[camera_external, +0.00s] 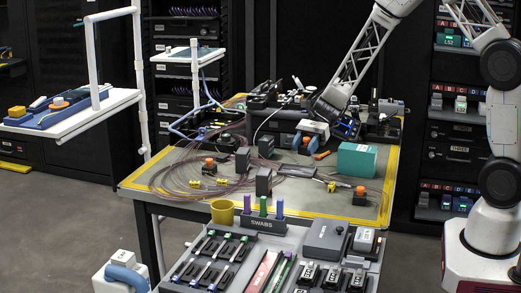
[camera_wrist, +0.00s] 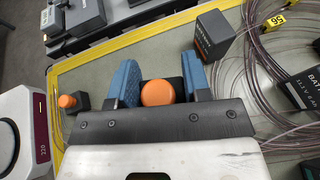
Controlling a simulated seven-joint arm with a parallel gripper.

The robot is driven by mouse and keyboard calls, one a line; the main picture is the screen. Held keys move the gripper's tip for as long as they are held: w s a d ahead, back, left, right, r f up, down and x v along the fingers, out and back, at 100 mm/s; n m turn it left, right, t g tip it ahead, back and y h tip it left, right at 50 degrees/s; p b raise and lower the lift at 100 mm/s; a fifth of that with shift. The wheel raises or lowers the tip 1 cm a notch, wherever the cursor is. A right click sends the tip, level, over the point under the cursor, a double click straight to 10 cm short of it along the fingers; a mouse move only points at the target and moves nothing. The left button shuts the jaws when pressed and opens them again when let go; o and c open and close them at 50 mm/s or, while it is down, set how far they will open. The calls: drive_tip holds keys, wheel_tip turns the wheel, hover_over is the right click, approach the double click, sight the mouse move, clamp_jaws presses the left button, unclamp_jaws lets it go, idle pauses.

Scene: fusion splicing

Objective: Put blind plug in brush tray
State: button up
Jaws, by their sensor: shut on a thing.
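The blind plug, with a round orange cap, sits between the blue fingers of my gripper (camera_wrist: 157,88) in the wrist view, and the cap (camera_wrist: 158,93) faces the camera. My gripper (camera_external: 303,142) is shut on it over the back middle of the table in the external view. The plug's lower part is mostly hidden, and I cannot tell whether it touches the table.
Other orange-capped plugs stand on the table (camera_external: 209,167) (camera_external: 360,192). A grey device (camera_external: 326,240) stands at the front.

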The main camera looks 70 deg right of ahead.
sight(303, 166)
drive_tip(key=w+d+m+t, duration=0.2)
drive_tip(key=d, duration=0.6)
drive_tip(key=shift+d+r, duration=0.25)
drive_tip(key=shift+r, duration=0.15)
drive_tip(key=shift+w, duration=0.1)
drive_tip(key=shift+f, duration=3.15)
drive_tip(key=shift+f+h, duration=0.3)
drive_tip(key=shift+f, duration=1.55)
drive_tip(key=shift+f, duration=0.65)
drive_tip(key=o, duration=0.9)
drive_tip(key=shift+f, duration=0.1)
drive_tip(key=shift+o, duration=0.2)
drive_tip(key=shift+a, duration=0.1)
